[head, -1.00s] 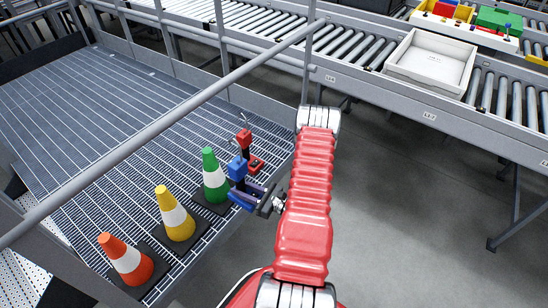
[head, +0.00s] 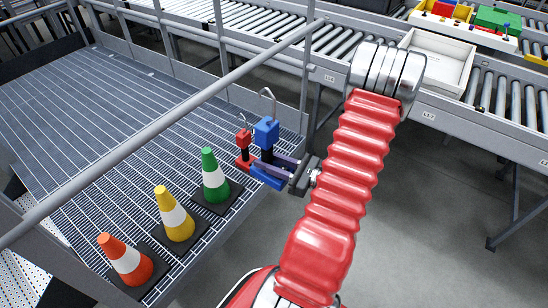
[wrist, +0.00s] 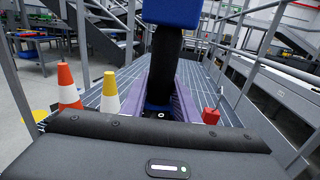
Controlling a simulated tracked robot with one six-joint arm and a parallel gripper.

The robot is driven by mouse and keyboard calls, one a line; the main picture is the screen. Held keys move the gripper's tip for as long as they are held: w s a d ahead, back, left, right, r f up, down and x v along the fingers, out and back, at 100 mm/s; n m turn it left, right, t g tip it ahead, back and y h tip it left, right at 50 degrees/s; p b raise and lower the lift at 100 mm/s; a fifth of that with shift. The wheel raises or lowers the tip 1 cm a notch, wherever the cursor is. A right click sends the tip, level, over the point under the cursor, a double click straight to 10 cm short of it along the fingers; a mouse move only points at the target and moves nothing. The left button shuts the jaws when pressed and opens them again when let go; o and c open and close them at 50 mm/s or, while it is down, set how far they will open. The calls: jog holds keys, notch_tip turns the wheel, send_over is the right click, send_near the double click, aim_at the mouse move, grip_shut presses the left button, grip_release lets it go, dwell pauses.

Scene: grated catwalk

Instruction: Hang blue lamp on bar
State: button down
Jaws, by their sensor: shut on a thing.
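The blue lamp (head: 266,133) has a blue head, black stem, blue base and a grey wire hook on top. My gripper (head: 279,167) is shut on its stem and holds it upright near the catwalk's right edge. In the wrist view the blue head (wrist: 172,12) is cut off at the top, with the purple fingers on either side of the black stem. The bar (head: 170,124) is a grey rail running diagonally across the head view. In that picture the hook appears below and right of the bar, apart from it.
A red lamp (head: 243,142) stands on the grating behind the blue one, partly hidden. Green (head: 212,178), yellow (head: 172,215) and orange (head: 125,262) cones line the catwalk's near edge. A roller conveyor with a white tray (head: 438,58) runs behind.

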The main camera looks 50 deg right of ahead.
aim_at(271, 159)
jog(key=s+r, duration=0.1)
jog(key=s+a+r, duration=0.1)
jog(key=s+r, duration=0.1)
jog(key=r, duration=0.1)
jog(key=shift+a, duration=0.35)
jog(key=shift+w, duration=0.25)
jog(key=w+f, duration=0.4)
jog(key=w, duration=1.1)
jog(key=shift+w+a, duration=0.2)
jog(key=shift+w, duration=0.15)
dwell(1.8)
jog(key=c, duration=1.3)
grip_release()
